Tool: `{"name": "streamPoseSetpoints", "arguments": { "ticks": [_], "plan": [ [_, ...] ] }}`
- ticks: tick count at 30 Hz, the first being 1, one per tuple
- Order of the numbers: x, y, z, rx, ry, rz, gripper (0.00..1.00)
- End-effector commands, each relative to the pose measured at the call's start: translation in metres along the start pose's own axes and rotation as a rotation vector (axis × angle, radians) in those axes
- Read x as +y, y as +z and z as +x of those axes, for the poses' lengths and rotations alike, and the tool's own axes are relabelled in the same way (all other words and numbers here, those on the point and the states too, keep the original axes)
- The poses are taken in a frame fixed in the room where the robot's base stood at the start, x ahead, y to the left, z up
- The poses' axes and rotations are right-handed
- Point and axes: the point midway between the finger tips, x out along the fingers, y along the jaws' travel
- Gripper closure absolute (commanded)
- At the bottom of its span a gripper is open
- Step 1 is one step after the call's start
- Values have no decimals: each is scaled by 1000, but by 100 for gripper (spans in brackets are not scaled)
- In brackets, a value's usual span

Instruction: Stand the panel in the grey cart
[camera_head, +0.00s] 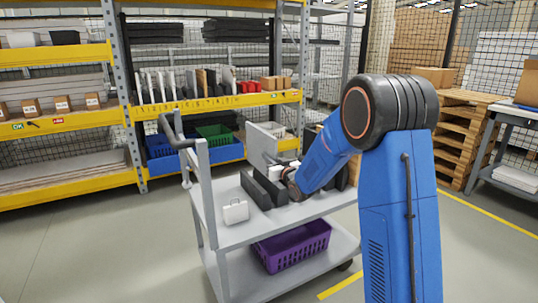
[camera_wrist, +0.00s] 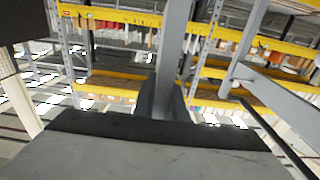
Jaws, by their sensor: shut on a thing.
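The grey cart (camera_head: 290,212) stands in the middle of the head view, with dark upright blocks (camera_head: 256,192) on its top shelf. A light grey panel (camera_head: 261,138) stands upright above the far part of the top shelf, behind the blocks. My gripper (camera_head: 280,176) is low over the shelf beside the blocks. In the wrist view the panel (camera_wrist: 175,45) shows nearly edge-on between two dark fingers (camera_wrist: 163,100), which are shut on it. The panel's lower edge is hidden, so I cannot tell whether it touches the shelf.
A small white box (camera_head: 235,212) sits at the shelf's near left. A purple crate (camera_head: 292,246) is on the lower shelf. Yellow-beamed racks (camera_head: 215,105) stand behind, with stacked pallets (camera_head: 462,130) at right. The floor left of the cart is clear.

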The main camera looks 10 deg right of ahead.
Motion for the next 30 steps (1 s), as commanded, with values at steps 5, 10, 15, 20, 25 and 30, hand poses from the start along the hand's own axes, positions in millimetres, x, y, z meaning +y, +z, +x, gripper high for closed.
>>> {"name": "streamPoseSetpoints", "arguments": {
  "ticks": [5, 10, 15, 20, 25, 30],
  "plan": [
    [0, 14, -1, 1, 0, -1, 100],
    [0, 27, -1, 1, 0, 0, 100],
    [0, 39, -2, 1, 0, 0, 100],
    [0, 52, -3, 0, 0, 0, 100],
    [0, 64, -3, 1, 0, -1, 100],
    [0, 77, -4, 1, 0, 0, 100]
  ]
}}
